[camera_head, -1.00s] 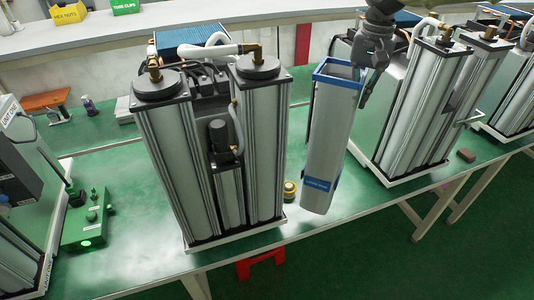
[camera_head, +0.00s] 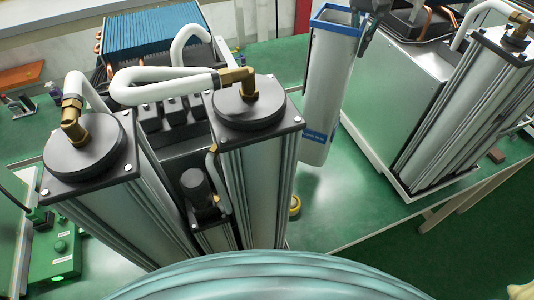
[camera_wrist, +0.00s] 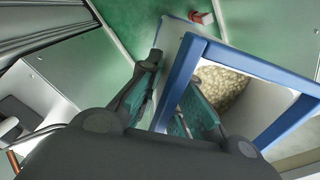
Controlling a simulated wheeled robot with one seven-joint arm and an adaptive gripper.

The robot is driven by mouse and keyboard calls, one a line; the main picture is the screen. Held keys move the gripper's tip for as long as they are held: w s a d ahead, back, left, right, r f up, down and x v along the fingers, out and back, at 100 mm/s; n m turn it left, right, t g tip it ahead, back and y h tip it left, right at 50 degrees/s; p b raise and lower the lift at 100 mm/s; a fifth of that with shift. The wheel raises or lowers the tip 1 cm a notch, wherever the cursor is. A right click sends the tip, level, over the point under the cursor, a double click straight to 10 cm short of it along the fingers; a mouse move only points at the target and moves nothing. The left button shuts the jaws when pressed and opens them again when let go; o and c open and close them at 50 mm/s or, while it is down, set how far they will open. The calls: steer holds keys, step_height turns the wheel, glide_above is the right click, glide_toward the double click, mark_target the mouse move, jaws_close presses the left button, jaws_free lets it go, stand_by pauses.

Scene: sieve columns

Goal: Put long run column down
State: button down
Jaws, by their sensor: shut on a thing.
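The long run column (camera_head: 325,85) is a tall pale box with a blue rim and a blue label near its foot. It stands nearly upright between two sieve units, right of the nearer one. In the wrist view, its open blue-rimmed top (camera_wrist: 250,62) shows beige beads inside. My gripper (camera_head: 364,40) is shut on the column's upper wall, at the rim's right side. In the wrist view, my gripper's fingers (camera_wrist: 178,95) are close beside the blue rim. I cannot tell whether the column's foot touches the green table (camera_head: 345,205).
A twin-column unit (camera_head: 255,170) with brass fittings and white hose stands close on the left. Another unit (camera_head: 400,110) stands on the right. A yellow roll (camera_head: 295,205) lies near the column's foot. A small brown block (camera_head: 496,156) lies at the right. Bare table lies in front of the column.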

mark_target(349, 77)
steer(key=f+p, duration=0.1)
steer(key=f, duration=0.4)
steer(key=f+p, duration=0.2)
steer(key=f, duration=0.2)
steer(key=shift+w+f, duration=0.2)
steer(key=shift+f, duration=0.15)
stand_by(0.3)
steer(key=c, duration=2)
jaws_free()
steer(key=shift+f, duration=0.2)
steer(key=o, duration=0.4)
steer(key=shift+r, duration=0.1)
